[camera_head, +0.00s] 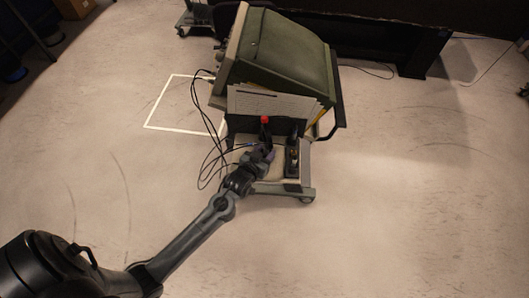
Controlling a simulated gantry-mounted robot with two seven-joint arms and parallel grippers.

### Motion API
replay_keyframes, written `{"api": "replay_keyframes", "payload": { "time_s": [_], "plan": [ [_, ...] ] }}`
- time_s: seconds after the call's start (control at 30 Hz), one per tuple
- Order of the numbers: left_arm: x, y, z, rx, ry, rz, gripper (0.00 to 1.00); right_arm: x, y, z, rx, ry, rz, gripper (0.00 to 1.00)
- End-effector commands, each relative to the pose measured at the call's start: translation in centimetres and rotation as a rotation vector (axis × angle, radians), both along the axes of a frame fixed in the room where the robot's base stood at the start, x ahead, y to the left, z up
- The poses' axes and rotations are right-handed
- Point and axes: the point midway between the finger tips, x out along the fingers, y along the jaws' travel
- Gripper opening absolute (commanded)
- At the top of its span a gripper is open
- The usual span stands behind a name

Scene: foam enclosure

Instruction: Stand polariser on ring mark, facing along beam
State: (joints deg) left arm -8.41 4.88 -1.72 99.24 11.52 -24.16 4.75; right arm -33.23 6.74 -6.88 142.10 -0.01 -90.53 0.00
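My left arm comes in from the lower left, and its gripper (264,152) is over the lower shelf of a wheeled cart (262,187). The gripper is small and dark here, and I cannot tell whether its fingers are open or shut. A dark upright object with a red top (265,120) shows just beyond the gripper; whether they touch is unclear. A dark upright object with a pale part (292,157) stands on the shelf to the right. I cannot make out for sure which thing is the polariser, and I see no clear ring mark. My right gripper is not in view.
A large green-grey instrument (285,50) sits on the cart, with papers (270,103) on its front. Black cables (207,150) hang at the cart's left. A white taped outline (160,127) marks the floor. Open floor (420,200) lies to the right.

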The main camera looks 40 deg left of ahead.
Motion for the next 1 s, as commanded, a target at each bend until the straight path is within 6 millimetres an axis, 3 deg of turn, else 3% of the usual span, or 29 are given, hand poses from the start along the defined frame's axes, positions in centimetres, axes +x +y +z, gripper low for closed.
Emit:
{"api": "replay_keyframes", "payload": {
  "time_s": [0.17, 0.7, 1.0],
  "plan": [
    [-1.3, -0.2, 0.8, 0.000, 0.001, 0.000, 0.46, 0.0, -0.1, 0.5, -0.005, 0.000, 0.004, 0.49],
    [-9.4, -1.8, 4.2, 0.001, 0.002, 0.000, 0.46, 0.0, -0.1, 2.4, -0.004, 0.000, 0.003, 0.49],
    [-11.1, -2.4, 4.8, -0.005, 0.026, -0.011, 0.46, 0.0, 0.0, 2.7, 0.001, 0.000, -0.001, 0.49]
  ]
}}
